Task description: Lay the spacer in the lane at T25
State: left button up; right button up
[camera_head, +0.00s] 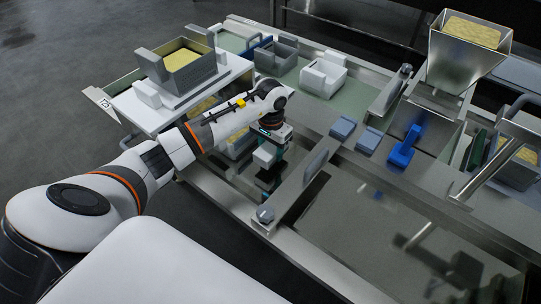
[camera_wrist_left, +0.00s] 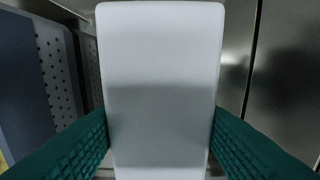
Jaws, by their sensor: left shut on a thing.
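My left gripper (camera_head: 268,172) is shut on a white block, which I take to be the spacer (camera_wrist_left: 160,95). In the left wrist view the block stands between the two dark green finger pads and fills the middle. My left gripper points down over the sunken lane area, left of a grey metal bar (camera_head: 305,185). The T25 label (camera_head: 104,102) is on a sloped white plate at the far left, well away from the gripper. Whether the spacer touches anything below cannot be told. My right gripper is not in view.
A grey mould with yellow curd (camera_head: 182,60) stands on a white surface behind my left arm. An empty grey mould (camera_head: 276,55) and a white one (camera_head: 323,74) stand at the back. Blue-grey blocks (camera_head: 342,128), a blue tool (camera_head: 405,150) and a steel hopper (camera_head: 465,50) are to the right.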

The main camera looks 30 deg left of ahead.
pick_arm(q)
notch_tip(320, 180, down, 3)
jog(key=shift+r, duration=0.2)
jog(key=shift+f, duration=0.35)
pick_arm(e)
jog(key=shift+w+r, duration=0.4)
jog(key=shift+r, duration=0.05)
pick_arm(q)
jog(key=shift+f, duration=0.1)
jog(key=shift+b, duration=0.3)
jog(key=o, duration=1.1)
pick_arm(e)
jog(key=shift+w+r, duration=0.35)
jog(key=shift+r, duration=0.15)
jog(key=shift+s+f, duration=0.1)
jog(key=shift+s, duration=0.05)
